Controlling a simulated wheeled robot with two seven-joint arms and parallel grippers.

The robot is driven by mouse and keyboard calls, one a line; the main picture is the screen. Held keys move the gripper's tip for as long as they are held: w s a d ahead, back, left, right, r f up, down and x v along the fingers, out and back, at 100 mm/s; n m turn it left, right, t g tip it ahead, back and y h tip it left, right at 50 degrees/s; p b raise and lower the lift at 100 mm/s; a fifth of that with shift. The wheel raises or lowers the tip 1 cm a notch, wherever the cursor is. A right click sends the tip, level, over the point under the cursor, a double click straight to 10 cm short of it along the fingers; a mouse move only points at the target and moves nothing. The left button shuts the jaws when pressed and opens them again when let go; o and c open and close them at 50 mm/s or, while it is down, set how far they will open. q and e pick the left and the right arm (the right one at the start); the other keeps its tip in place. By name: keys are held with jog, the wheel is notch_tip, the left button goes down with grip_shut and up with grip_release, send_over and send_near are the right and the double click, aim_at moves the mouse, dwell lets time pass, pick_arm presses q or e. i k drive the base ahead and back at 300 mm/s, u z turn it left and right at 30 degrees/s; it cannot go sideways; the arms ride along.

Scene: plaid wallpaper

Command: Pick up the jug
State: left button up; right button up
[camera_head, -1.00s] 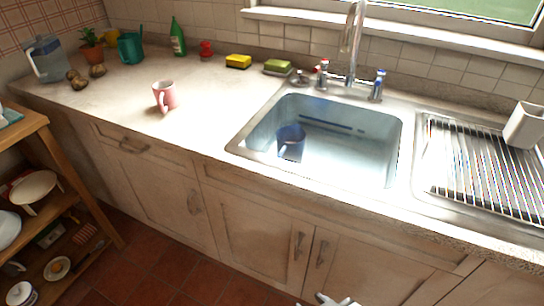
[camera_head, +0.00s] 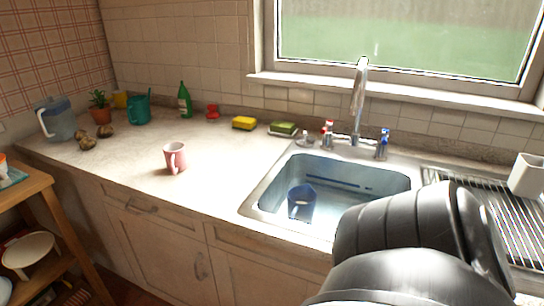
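A clear jug (camera_head: 60,121) with a bluish lid and a white handle on its left side stands upright at the far left end of the counter, near the wall corner. A dark, rounded part of my own arm fills the lower right of the head view and hides part of the sink front and drainer. Neither gripper's fingers show, so no gripper is seen near the jug.
Several brown round items (camera_head: 87,142) and a potted plant (camera_head: 101,108) stand close beside the jug. A teal mug (camera_head: 139,111) and a pink mug (camera_head: 175,158) stand farther right. The sink (camera_head: 262,200) holds a blue cup (camera_head: 301,203). A wooden shelf (camera_head: 40,183) stands at left.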

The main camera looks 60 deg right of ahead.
aim_at(301, 199)
jog(key=i, duration=1.2)
jog(key=z, duration=2.3)
